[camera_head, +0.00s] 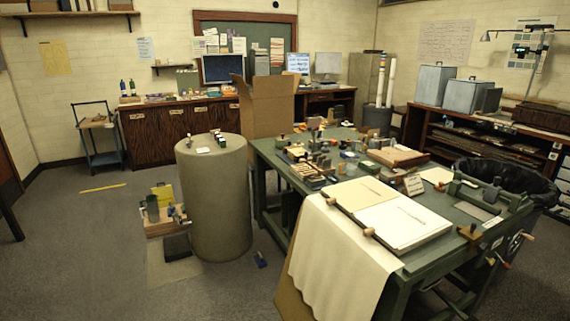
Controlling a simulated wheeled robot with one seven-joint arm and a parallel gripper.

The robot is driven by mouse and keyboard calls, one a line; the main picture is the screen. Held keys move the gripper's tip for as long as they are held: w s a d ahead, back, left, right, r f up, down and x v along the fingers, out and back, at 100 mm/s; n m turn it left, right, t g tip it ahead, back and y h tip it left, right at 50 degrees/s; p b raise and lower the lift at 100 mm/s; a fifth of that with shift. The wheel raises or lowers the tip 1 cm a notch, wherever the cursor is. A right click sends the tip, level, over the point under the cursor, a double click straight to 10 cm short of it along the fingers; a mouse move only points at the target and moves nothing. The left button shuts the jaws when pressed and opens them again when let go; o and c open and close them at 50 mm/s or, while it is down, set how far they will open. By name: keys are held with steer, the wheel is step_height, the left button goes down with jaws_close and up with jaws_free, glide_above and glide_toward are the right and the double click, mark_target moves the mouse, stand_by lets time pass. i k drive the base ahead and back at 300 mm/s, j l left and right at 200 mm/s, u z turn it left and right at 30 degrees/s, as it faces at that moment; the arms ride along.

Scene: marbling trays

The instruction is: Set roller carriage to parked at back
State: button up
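A green frame with dark upright parts (490,196) stands at the right end of the green worktable (424,262). It looks like the roller carriage, but its roller and its position on any track are too small to tell. Left of it, a flat bed with a cream sheet (361,192) and a white sheet (405,222) lies on the table. Wooden knobs (368,232) show on the bed's near left side. My gripper is not in view.
A large grey cylinder (215,200) stands left of the worktable, with small items on top. A cardboard box (266,105) stands behind it. A dark bin (508,182) is at the table's right. Cream cloth (343,262) hangs off the front. Floor at left is mostly clear.

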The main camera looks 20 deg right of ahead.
mark_target(490, 196)
steer(key=i+l+z, duration=0.15)
steer(key=i+z, duration=0.75)
steer(key=i+l, duration=0.55)
steer(key=l, duration=0.25)
steer(key=i+l+u, duration=0.15)
steer(key=l, duration=0.15)
steer(key=i+l+u, duration=0.15)
steer(key=l, duration=0.15)
steer(key=i+l+u, duration=0.15)
steer(key=l, duration=0.2)
steer(key=l+u, duration=0.15)
steer(key=l, duration=0.2)
steer(key=i, duration=0.05)
